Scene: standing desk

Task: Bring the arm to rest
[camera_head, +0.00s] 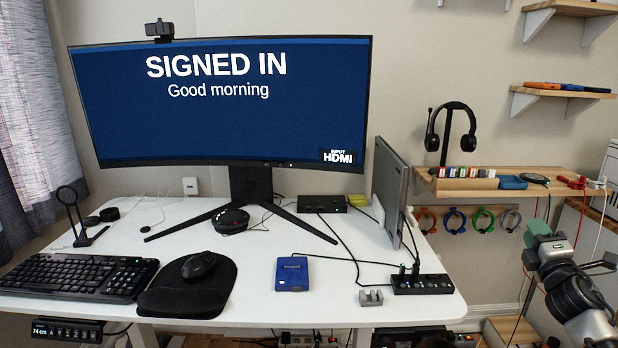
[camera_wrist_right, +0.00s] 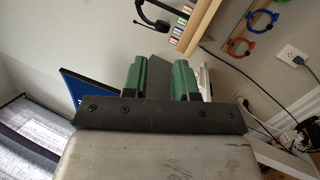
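My right gripper (camera_head: 541,236) is at the right of the head view, raised in the air to the right of the desk and in front of the side shelf. In the right wrist view, its two green fingers (camera_wrist_right: 161,76) stand apart with a clear gap and hold nothing. A dark grey panel shows behind the gap there. My left arm and gripper are not in view.
The white desk (camera_head: 330,262) carries a monitor (camera_head: 220,120), keyboard (camera_head: 75,275), mouse (camera_head: 199,265), blue drive (camera_head: 292,274) and black hub (camera_head: 422,284). A wooden shelf (camera_head: 455,186) with cable hooks is near my right gripper. A headset (camera_head: 450,130) hangs above it.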

